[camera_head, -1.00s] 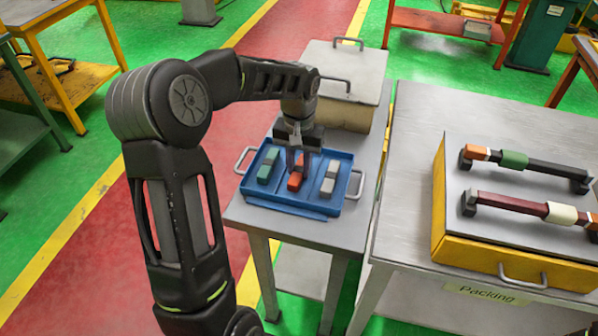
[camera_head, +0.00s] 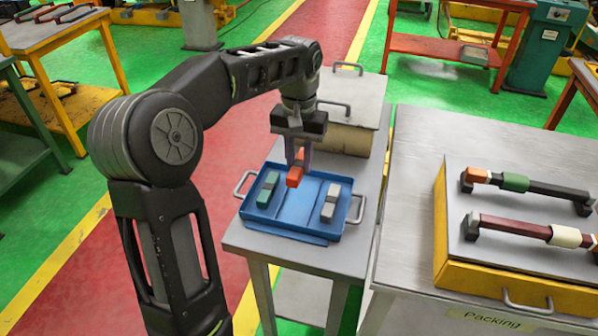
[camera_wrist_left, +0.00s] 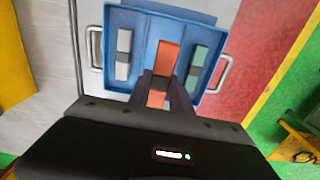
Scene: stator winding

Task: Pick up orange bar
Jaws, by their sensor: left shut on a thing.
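The orange bar (camera_head: 294,176) is held between the fingers of my left gripper (camera_head: 298,160), raised above the middle of the blue tray (camera_head: 291,226). In the left wrist view the orange bar (camera_wrist_left: 166,58) shows between the fingertips of my left gripper (camera_wrist_left: 162,84), with a dark band where it is gripped. The green bar (camera_head: 268,189) lies in the left compartment of the tray. The grey bar (camera_head: 331,201) lies in the right one. The middle compartment beneath the orange bar looks empty. My right gripper is not in view.
The tray has metal handles and stands on a grey table (camera_head: 250,243). A lidded beige box (camera_head: 345,110) stands behind it. At right, a packing table holds a yellow-sided case (camera_head: 500,285) with two handle-like bars on top.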

